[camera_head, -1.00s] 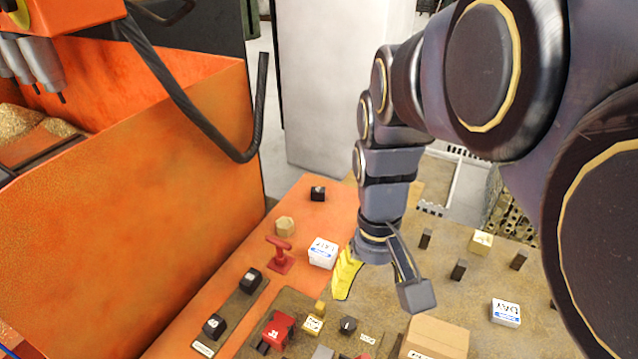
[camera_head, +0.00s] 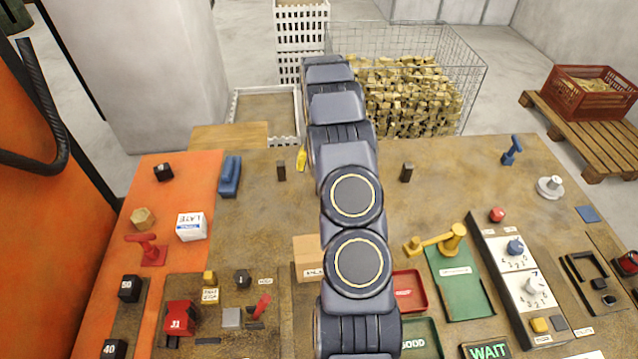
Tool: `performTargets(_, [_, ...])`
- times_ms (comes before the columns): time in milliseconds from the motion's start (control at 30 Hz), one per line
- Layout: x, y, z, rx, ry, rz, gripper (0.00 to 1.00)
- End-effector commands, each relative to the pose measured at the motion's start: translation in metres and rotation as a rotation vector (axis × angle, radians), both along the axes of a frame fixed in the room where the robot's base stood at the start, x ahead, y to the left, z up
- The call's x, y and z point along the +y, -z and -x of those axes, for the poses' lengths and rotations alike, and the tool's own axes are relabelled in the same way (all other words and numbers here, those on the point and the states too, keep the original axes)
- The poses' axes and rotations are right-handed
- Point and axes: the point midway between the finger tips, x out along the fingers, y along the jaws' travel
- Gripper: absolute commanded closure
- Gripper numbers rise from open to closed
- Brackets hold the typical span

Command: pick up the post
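Two small dark upright posts stand on the brown table in the head view: a left post (camera_head: 281,172) and a right post (camera_head: 407,173). I cannot tell which one is meant. My arm reaches away across the middle of the view and hides the table between them. Of my gripper (camera_head: 301,159), only a yellow part shows, just left of the arm and slightly beyond and right of the left post. The rest is hidden behind the arm, so its opening and anything in it cannot be seen.
A blue block (camera_head: 230,177) and a white LATE box (camera_head: 191,226) stand at the left. A cardboard box (camera_head: 311,257) is beside my arm. A yellow lever (camera_head: 436,241) and a dial panel (camera_head: 509,259) stand at the right. The table right of the right post is fairly clear.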

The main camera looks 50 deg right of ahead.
Motion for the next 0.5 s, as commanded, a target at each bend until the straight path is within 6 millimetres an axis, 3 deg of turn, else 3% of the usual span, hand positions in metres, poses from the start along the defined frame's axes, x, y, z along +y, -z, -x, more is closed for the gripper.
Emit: performTargets(500, [-0.004, 0.052, 0.006, -0.001, 0.011, -0.004, 0.41])
